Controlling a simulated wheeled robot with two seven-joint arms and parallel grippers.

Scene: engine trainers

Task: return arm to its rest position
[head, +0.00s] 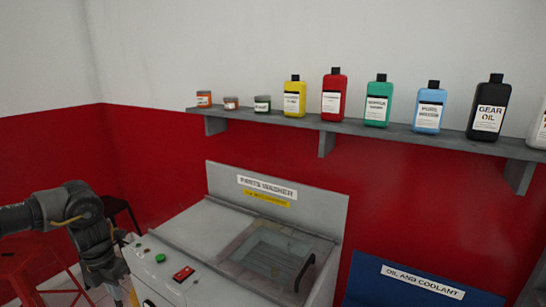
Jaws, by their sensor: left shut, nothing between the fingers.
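My left arm (72,207) comes in from the left edge and bends down at a dark joint. My left gripper (128,291) hangs at the lower left, in front of the left side of the parts washer (175,250). It is shut with nothing seen between the fingers, and its lower end is near the bottom edge of the picture. Whether it touches the washer, I cannot tell. My right gripper is not in view.
The washer has a control panel with a green button (160,258) and red switch (183,273). Red stools (18,262) stand at the lower left. A wall shelf (345,129) holds several bottles and small jars. A blue oil and coolant bin (375,280) is at the lower right.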

